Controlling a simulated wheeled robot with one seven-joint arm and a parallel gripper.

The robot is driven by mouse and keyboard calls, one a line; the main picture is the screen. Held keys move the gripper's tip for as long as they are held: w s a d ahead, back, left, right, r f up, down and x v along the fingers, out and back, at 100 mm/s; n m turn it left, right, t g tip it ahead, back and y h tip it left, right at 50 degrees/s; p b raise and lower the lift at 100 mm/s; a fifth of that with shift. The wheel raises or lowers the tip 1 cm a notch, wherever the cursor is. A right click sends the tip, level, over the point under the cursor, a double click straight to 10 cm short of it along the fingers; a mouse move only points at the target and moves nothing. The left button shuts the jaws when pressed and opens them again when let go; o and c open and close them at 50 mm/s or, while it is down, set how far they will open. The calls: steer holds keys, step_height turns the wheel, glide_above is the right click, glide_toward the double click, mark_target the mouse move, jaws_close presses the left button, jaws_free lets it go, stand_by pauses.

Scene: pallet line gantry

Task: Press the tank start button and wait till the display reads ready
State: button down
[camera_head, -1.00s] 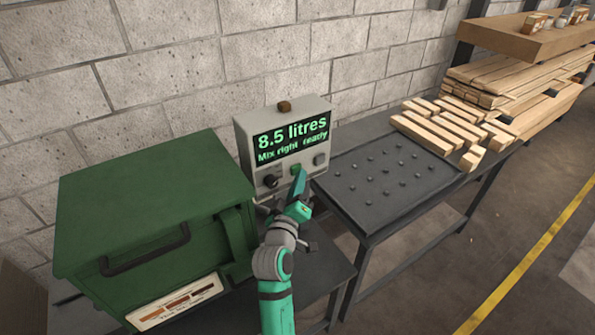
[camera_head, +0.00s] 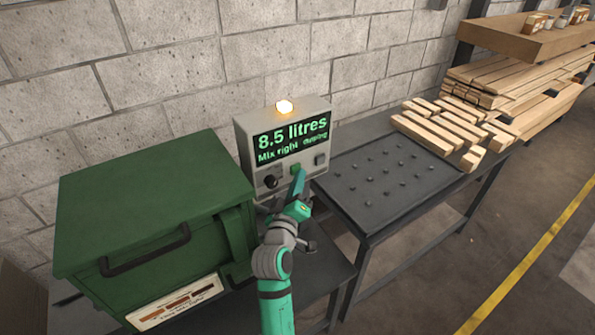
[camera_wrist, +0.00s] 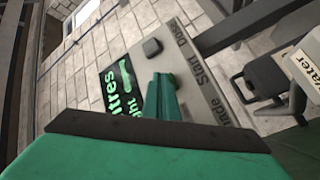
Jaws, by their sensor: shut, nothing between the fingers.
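The grey control box (camera_head: 243,150) stands at the back, between the green tank (camera_head: 150,200) and the dark table. Its display (camera_head: 291,138) shows green text, "8.5 litres" and "Mix right", then a small word that looks like "dosing". The lamp (camera_head: 285,106) on top glows. The label "Start" (camera_wrist: 202,80) shows beside the fingers.
Stacked planks (camera_head: 510,85) stand beyond.

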steer(key=shift+s+d, duration=0.5)
steer(key=shift+s, duration=0.15)
steer(key=shift+s+d, duration=0.75)
steer(key=shift+s, duration=0.3)
steer(key=shift+s+d, duration=0.75)
steer(key=shift+s, duration=0.25)
steer(key=shift+a, duration=0.1)
